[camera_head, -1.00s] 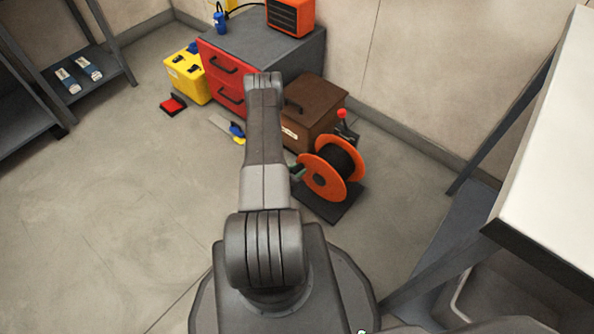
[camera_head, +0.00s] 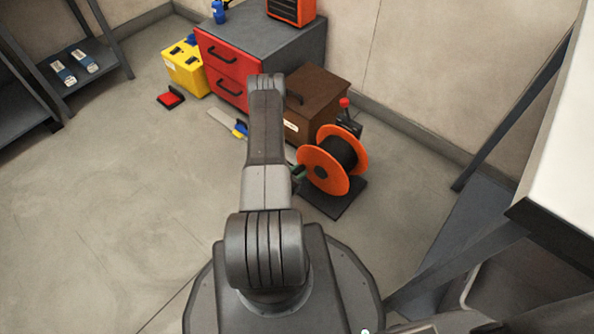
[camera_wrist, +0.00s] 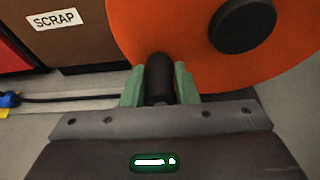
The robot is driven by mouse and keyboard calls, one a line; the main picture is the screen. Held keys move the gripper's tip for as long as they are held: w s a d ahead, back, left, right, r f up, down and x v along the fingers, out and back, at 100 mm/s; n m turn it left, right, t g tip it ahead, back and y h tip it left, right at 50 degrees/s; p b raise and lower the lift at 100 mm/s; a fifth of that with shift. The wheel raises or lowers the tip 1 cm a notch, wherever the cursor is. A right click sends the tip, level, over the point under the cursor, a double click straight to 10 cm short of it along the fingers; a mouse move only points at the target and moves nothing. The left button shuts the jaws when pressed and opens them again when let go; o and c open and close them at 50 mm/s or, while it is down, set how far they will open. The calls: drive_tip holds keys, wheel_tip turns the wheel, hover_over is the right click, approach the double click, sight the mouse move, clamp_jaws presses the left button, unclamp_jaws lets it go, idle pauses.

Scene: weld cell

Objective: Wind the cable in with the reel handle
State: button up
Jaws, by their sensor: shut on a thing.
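The cable reel has orange flanges (camera_head: 322,171) and a dark drum (camera_head: 340,151), and stands on a black base plate (camera_head: 338,208) on the floor. In the wrist view the orange flange (camera_wrist: 185,40) and its black hub (camera_wrist: 242,26) fill the upper right. My gripper (camera_wrist: 160,84) has its green fingers shut on the black reel handle (camera_wrist: 159,75), beside the flange's lower left edge. In the head view my arm partly hides the gripper (camera_head: 298,174). A dark cable (camera_wrist: 75,98) runs along the floor to the left.
A brown scrap box (camera_head: 322,90) stands close behind the reel, by the red drawer cabinet (camera_head: 226,70). A yellow case (camera_head: 186,72) and a red-black item (camera_head: 171,97) lie left. A white-topped bench (camera_head: 570,130) is at right. The left floor is clear.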

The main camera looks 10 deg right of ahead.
sight(311, 178)
drive_tip(key=shift+s+d+f, duration=0.25)
drive_tip(key=shift+s+f, duration=0.1)
drive_tip(key=shift+f, duration=0.3)
drive_tip(key=shift+s+d+f+b, duration=0.4)
drive_tip(key=shift+s+f+b, duration=0.1)
drive_tip(key=shift+f+b, duration=0.2)
drive_tip(key=shift+s+d+f+b, duration=0.35)
drive_tip(key=shift+s+f+b, duration=0.1)
drive_tip(key=shift+f+b, duration=0.2)
drive_tip(key=shift+s, duration=0.15)
